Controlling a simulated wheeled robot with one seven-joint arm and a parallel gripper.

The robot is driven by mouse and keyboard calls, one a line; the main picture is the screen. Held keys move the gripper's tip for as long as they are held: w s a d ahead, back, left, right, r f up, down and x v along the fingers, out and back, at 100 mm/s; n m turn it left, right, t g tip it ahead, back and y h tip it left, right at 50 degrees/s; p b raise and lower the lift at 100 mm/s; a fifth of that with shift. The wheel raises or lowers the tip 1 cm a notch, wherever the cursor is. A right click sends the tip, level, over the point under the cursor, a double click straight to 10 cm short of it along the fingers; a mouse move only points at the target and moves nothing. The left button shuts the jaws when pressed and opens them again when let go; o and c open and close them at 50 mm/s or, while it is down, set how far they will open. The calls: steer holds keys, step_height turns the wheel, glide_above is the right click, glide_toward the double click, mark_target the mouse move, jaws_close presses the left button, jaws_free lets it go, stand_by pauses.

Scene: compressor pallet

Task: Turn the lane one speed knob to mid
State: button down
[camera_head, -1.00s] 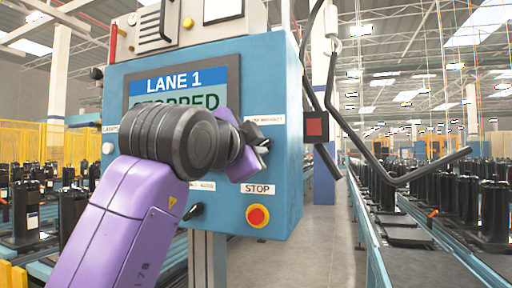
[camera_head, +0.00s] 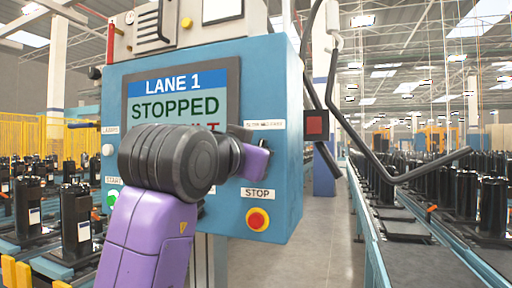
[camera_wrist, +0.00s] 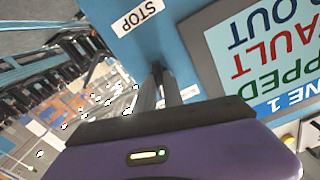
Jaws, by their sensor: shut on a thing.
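The blue lane 1 panel (camera_head: 286,180) fills the middle of the head view, its screen (camera_head: 180,108) reading STOPPED. My gripper (camera_head: 262,143) is at the panel's right side, just under a small white speed label (camera_head: 265,125) and above the STOP plate (camera_head: 257,194). In the wrist view my gripper (camera_wrist: 166,80) reaches the panel face with its fingers closed around a small dark knob (camera_wrist: 157,68). In the head view the knob is hidden behind my gripper, so I cannot read its setting.
A red stop button (camera_head: 258,219) on a yellow ring sits close below my gripper. A green button (camera_head: 112,197) is at the panel's left. A red-fronted box (camera_head: 317,125) and bent black bar (camera_head: 400,176) stand to the right. Conveyors with black compressors flank a clear aisle.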

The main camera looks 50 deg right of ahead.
steer(key=shift+n+p, duration=0.7)
steer(key=shift+n, duration=0.8)
steer(key=c, duration=1.5)
jaws_free()
steer(key=shift+o, duration=0.2)
steer(key=b+v, duration=0.2)
steer(key=v, duration=0.5)
steer(key=shift+s+a, duration=0.2)
steer(key=shift+a, duration=0.15)
